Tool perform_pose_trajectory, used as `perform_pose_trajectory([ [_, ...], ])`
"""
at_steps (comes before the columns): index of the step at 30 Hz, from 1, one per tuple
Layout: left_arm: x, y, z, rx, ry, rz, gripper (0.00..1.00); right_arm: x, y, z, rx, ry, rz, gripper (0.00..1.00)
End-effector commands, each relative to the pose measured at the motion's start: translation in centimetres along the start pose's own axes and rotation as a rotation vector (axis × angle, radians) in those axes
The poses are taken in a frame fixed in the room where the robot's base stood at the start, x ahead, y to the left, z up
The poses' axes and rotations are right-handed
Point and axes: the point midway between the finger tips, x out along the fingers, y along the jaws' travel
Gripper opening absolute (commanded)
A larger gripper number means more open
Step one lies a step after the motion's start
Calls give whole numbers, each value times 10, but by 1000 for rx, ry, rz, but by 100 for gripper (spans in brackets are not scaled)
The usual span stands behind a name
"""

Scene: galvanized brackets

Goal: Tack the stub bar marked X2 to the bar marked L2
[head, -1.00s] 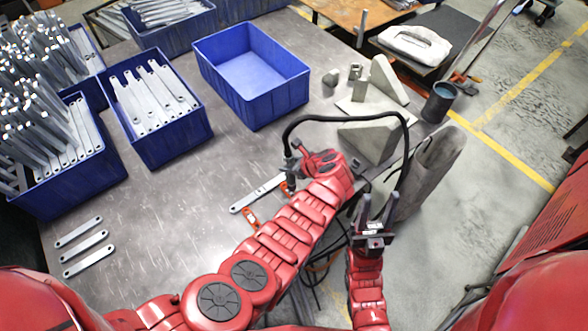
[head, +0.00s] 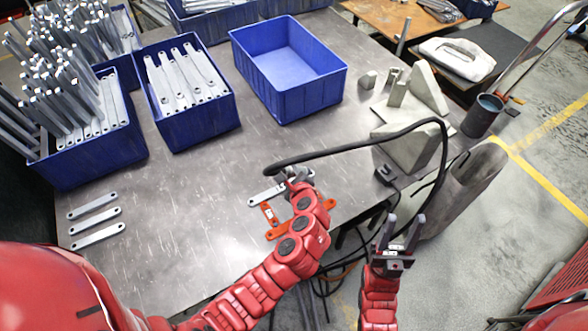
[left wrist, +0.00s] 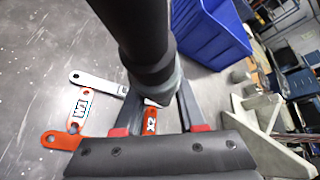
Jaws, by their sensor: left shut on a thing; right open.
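My left gripper (head: 296,178) is shut on a dark welding torch (left wrist: 145,45), whose cable arches to the right in the head view. The torch's lower end is over the right part of a silver bar (head: 262,197), close to an orange stub bar marked X2 (left wrist: 150,122). The silver bar also shows in the left wrist view (left wrist: 95,82); its mark is partly hidden and unreadable. The torch hides where the bar and stub meet, so I cannot tell whether the tip touches. My right gripper (head: 403,222) is open and empty at the table's front edge.
Another labelled stub (head: 268,212) lies left of X2, beside an orange bar (head: 275,235). Three loose bars (head: 95,222) lie at the left. An empty blue bin (head: 290,75) and filled bins (head: 190,90) stand behind. Grey blocks (head: 410,150) stand at the right.

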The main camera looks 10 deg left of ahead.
Motion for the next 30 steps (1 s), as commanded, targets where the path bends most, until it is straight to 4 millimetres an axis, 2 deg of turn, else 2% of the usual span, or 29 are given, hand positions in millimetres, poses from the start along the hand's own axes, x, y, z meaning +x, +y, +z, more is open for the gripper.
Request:
perform_pose_trajectory([
  [7, -8, 6, -1, -16, 3, -36, 0, -10, 0, 2, 0, 0, 0, 45],
  [18, 13, 32, -32, -16, 4, -35, 0, -51, -2, 9, 0, 0, 0, 45],
  [30, 14, 33, -32, -15, 3, -36, 0, -51, -2, 9, 0, 0, 0, 45],
])
